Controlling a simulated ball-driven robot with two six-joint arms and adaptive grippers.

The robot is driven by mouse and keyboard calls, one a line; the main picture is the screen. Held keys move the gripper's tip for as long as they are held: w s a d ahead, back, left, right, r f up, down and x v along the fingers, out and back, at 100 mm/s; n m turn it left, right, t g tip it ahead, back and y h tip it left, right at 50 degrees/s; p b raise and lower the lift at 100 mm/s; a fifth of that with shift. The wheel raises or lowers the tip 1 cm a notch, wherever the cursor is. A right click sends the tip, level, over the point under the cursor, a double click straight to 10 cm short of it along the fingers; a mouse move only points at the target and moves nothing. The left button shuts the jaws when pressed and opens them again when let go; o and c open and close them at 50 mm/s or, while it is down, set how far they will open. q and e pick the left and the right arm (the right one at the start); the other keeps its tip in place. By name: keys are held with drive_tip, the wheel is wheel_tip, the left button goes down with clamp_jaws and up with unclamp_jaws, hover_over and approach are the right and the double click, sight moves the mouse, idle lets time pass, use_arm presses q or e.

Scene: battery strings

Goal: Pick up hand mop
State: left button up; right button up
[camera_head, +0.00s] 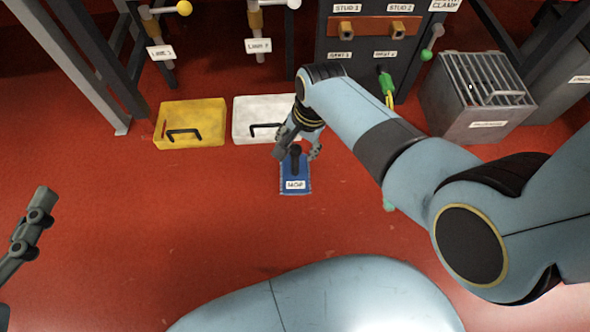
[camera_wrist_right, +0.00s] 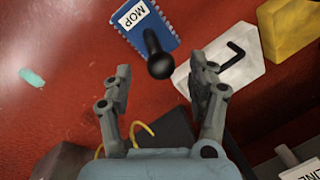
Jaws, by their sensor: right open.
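The hand mop (camera_head: 295,186) is a blue flat pad with a black upright handle and a white label. It lies on the red floor, in front of the white block. In the right wrist view the mop (camera_wrist_right: 145,22) is at the top, labelled MOP, with its black handle pointing toward the camera. My right gripper (camera_head: 296,150) is above the mop's far end and partly hides it. In the right wrist view the right gripper (camera_wrist_right: 163,75) is open, with the handle beyond and between its fingertips and nothing gripped. A part of my left arm shows at the left edge; its fingertips are not clear.
A yellow block (camera_head: 190,124) and a white block (camera_head: 250,117), each with a black handle, stand behind the mop. A grey slatted bin (camera_head: 477,97) is at the right. A dark cabinet (camera_head: 345,60) with studs is at the back. The floor left of the mop is clear.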

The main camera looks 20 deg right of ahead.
sight(295, 162)
drive_tip(key=shift+w+a+f+b, duration=0.1)
drive_tip(key=shift+f+b, duration=0.5)
drive_tip(key=shift+f, duration=0.15)
drive_tip(key=shift+w+a+f+b, duration=0.1)
drive_tip(key=shift+w+f+b, duration=0.05)
drive_tip(key=shift+f+b, duration=0.55)
use_arm(q)
wheel_tip(295, 162, up, 17)
drive_tip(key=w+d+m+t+h, duration=0.2)
drive_tip(key=t+h, duration=0.2)
drive_tip(key=t, duration=0.3)
drive_tip(key=shift+w+f+m+t, duration=0.15)
drive_tip(key=shift+w+m+t, duration=0.15)
drive_tip(key=shift+m, duration=0.1)
use_arm(e)
clamp_jaws()
